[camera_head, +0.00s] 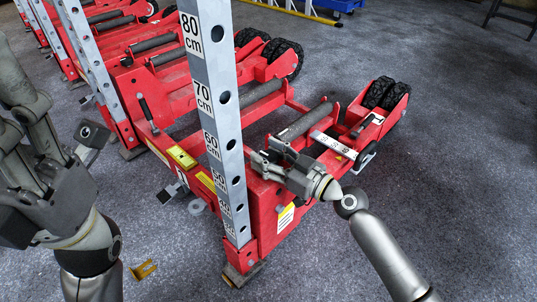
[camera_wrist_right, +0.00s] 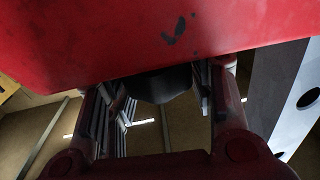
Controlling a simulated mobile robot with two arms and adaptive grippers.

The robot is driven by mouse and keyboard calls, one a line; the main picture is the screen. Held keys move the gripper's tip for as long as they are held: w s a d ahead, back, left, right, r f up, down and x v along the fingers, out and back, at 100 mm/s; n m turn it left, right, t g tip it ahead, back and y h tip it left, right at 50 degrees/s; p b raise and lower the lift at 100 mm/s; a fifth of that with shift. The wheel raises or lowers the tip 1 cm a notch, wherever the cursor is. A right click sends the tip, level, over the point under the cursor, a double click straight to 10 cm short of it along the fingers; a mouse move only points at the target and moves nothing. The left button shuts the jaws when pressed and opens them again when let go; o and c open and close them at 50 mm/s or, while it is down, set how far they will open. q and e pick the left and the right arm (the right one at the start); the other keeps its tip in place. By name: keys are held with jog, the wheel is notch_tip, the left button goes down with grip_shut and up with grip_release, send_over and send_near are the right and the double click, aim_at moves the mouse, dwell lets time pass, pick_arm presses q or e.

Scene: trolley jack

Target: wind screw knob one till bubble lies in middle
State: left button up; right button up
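The red trolley jack (camera_head: 270,215) stands on the floor with a yellow spirit level (camera_head: 182,157) on its frame; its bubble is too small to read. My right gripper (camera_head: 268,160) is at the frame, just right of the grey measuring post. In the right wrist view my right gripper (camera_wrist_right: 165,110) has its fingers wide apart, with a dark, rounded knob-like part (camera_wrist_right: 160,84) between them, below a red surface. I cannot tell whether they touch it or which knob it is. My left gripper (camera_head: 92,138) is left of the jack, its fingers unclear.
The tall measuring post (camera_head: 207,75) with cm marks stands upright before the frame. More red jacks (camera_head: 125,45) line up at the back left. Black wheels (camera_head: 380,92) are at the jack's far end. A small yellow bracket (camera_head: 144,270) lies on the floor. Open carpet is at the right.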

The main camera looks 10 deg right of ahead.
jog(key=shift+o, duration=1.3)
jog(key=v, duration=1.2)
jog(key=shift+w+d+r, duration=0.1)
